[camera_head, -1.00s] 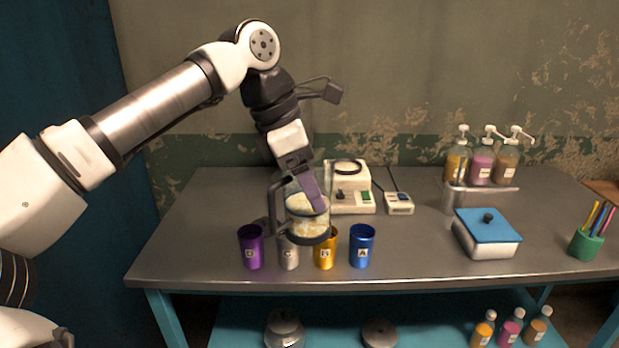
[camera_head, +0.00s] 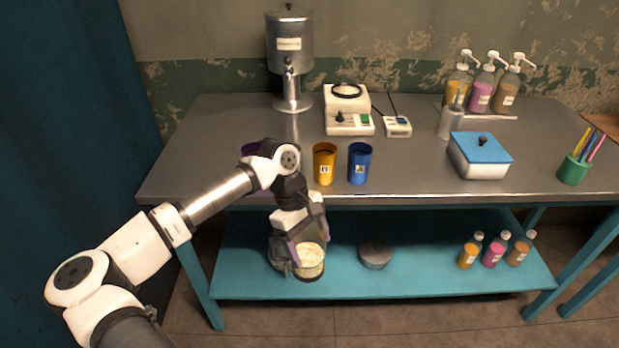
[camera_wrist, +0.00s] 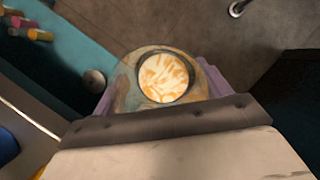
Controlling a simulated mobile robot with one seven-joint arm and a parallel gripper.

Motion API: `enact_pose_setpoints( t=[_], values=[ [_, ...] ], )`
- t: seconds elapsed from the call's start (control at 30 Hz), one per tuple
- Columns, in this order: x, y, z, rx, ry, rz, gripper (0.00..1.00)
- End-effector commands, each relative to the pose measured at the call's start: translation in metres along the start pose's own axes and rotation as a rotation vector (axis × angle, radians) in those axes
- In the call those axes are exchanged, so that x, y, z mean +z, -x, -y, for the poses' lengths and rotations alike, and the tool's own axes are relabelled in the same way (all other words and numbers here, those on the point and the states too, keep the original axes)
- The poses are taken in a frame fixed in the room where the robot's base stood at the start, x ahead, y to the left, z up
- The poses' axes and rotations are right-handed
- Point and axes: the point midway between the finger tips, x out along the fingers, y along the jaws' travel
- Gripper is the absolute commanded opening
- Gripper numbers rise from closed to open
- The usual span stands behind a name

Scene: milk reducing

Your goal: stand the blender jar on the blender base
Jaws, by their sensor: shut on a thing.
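The blender jar (camera_head: 311,264) is a clear vessel with pale, swirled contents. My gripper (camera_head: 304,243) is shut on it, low at the front of the table by the lower shelf. In the wrist view the jar's round contents (camera_wrist: 165,78) show between the purple finger pads. I cannot tell whether the jar touches the shelf. The blender base (camera_head: 349,112) stands on the tabletop towards the back, a white unit with a black ring on top, a dark knob and a green switch. Nothing stands on its ring.
A gold cup (camera_head: 324,164) and a blue cup (camera_head: 359,163) stand near the table's front edge; a purple cup (camera_head: 250,149) is partly behind my arm. A steel dispenser (camera_head: 290,60) stands behind. A grey round item (camera_head: 375,254) and bottles sit on the lower shelf (camera_head: 420,272).

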Motion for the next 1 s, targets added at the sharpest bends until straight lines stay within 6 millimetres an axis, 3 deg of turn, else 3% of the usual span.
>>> enact_pose_setpoints(
  t=[0.03, 0.2, 0.3, 0.5, 0.7, 1.0],
  values=[
    [-0.011, -0.033, 0.0, -0.035, -0.073, 0.008, 0.26],
    [-0.05, -0.127, 0.001, -0.139, -0.319, 0.003, 0.26],
    [-0.07, -0.175, 0.002, -0.192, -0.447, 0.001, 0.26],
    [-0.102, -0.252, 0.004, -0.275, -0.652, -0.001, 0.26],
    [-0.121, -0.298, 0.004, -0.321, -0.779, 0.0, 0.26],
    [-0.12, -0.294, 0.004, -0.317, -0.774, -0.001, 0.26]
  ],
)
